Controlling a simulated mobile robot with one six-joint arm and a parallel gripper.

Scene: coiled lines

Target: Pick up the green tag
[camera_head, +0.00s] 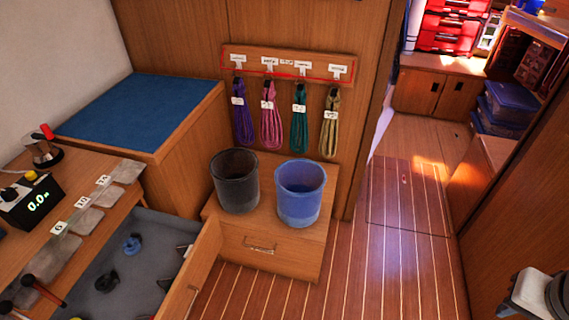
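I cannot make out a green tag. A teal-green coiled line (299,132) hangs third from left on the hook board (252,56), with a white tag (300,108) on it. Purple (242,125), pink (270,128) and tan (330,130) coils hang beside it, each also with a white tag. White labels stand above the hooks, their print too small to read. My gripper's fingers are not in view; a white and dark piece (540,293), which seems to be part of my arm, shows at the lower right edge.
A black bin (235,188) and a blue bin (300,196) stand on a low wooden locker (265,238) below the coils. An open drawer (190,275) with small items juts out at lower left. The plank floor (400,250) at right is mostly clear.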

